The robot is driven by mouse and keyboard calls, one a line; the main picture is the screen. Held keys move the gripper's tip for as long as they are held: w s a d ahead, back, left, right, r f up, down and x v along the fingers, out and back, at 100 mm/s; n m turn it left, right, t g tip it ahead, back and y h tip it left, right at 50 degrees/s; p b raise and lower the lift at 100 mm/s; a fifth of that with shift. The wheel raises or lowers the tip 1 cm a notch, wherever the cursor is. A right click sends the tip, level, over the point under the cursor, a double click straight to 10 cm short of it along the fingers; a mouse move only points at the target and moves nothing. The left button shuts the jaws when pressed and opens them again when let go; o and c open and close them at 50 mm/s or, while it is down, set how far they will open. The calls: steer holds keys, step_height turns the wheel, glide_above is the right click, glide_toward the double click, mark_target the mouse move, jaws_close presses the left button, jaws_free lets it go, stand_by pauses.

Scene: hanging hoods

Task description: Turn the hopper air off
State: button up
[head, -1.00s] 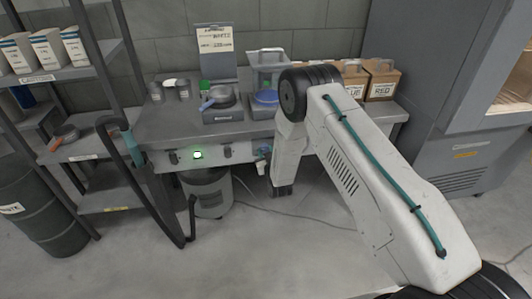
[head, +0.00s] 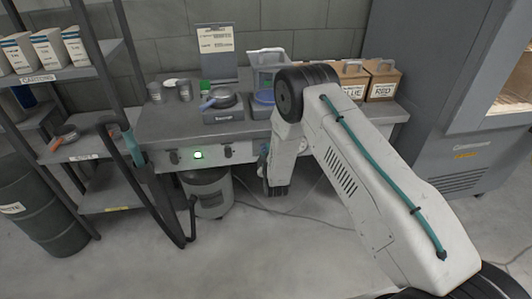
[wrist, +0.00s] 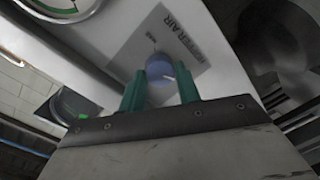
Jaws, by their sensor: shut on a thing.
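The hopper air knob (wrist: 158,68) is blue with a pale pointer mark. It sits on a grey plate (wrist: 185,38) lettered with "AIR" in the wrist view. My gripper (wrist: 160,88) has its two green fingers on either side of the knob and is shut on it. In the head view my arm covers most of the knob and the gripper's fingers. The panel (head: 228,152) on the bench front shows left of my arm.
A lit green button (head: 197,155) and dark knobs are on the same panel. A grey drum (head: 208,195) stands below the bench. A pan (head: 222,97) and a clear hopper (head: 268,65) stand on top. A round gauge (wrist: 62,8) is near the gripper.

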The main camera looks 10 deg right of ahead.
steer(key=shift+n, duration=0.6)
steer(key=o, duration=1)
steer(key=s, duration=0.7)
steer(key=shift+s+r, duration=0.25)
steer(key=shift+s, duration=0.15)
